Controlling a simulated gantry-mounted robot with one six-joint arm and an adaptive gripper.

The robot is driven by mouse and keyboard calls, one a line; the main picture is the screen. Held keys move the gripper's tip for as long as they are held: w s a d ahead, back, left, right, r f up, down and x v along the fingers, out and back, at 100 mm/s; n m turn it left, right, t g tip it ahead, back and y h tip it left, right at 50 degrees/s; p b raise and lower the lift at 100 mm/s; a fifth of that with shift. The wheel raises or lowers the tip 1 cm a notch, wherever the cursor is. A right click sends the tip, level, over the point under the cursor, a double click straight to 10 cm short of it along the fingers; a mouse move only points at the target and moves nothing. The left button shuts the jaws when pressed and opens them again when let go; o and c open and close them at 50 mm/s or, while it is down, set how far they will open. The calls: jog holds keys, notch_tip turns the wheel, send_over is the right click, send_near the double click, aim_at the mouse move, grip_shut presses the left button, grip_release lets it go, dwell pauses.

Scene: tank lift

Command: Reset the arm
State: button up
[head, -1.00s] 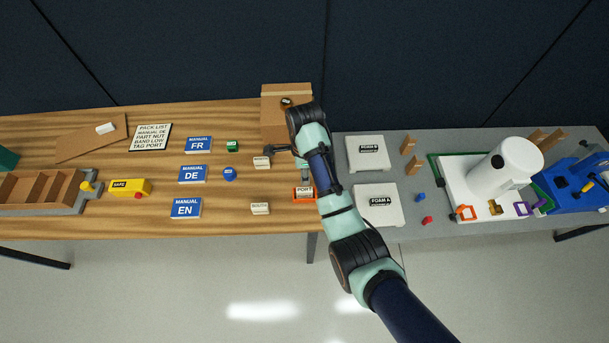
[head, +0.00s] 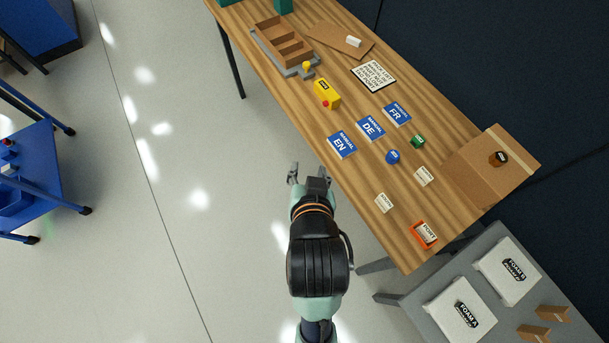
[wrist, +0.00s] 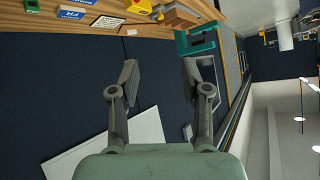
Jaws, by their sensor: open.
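My gripper (head: 309,173) is open and empty in the head view. It shows beside the front edge of the wooden table (head: 345,205), over the pale floor in the picture. In the wrist view my gripper (wrist: 158,75) has its two fingers spread wide apart with nothing between them. The wrist view looks past the fingers at the dark wall, with the wooden table along the top left.
The table holds manuals EN (head: 342,144), DE (head: 370,128) and FR (head: 397,113), a yellow box (head: 327,94), an orange PORT tray (head: 423,235) and a cardboard box (head: 485,175). A grey table with foam pads (head: 460,308) stands lower right. A blue cart (head: 30,180) is far left. Floor between is clear.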

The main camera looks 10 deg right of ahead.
jog(key=s+a+r+n+t+y, duration=0.1)
jog(key=s+a+r+n+t, duration=0.1)
jog(key=s+a+r+n, duration=0.15)
notch_tip(320, 180, up, 18)
jog(key=w+p, duration=0.1)
jog(key=p, duration=1.7)
jog(key=shift+a, duration=0.3)
jog(key=shift+r, duration=0.1)
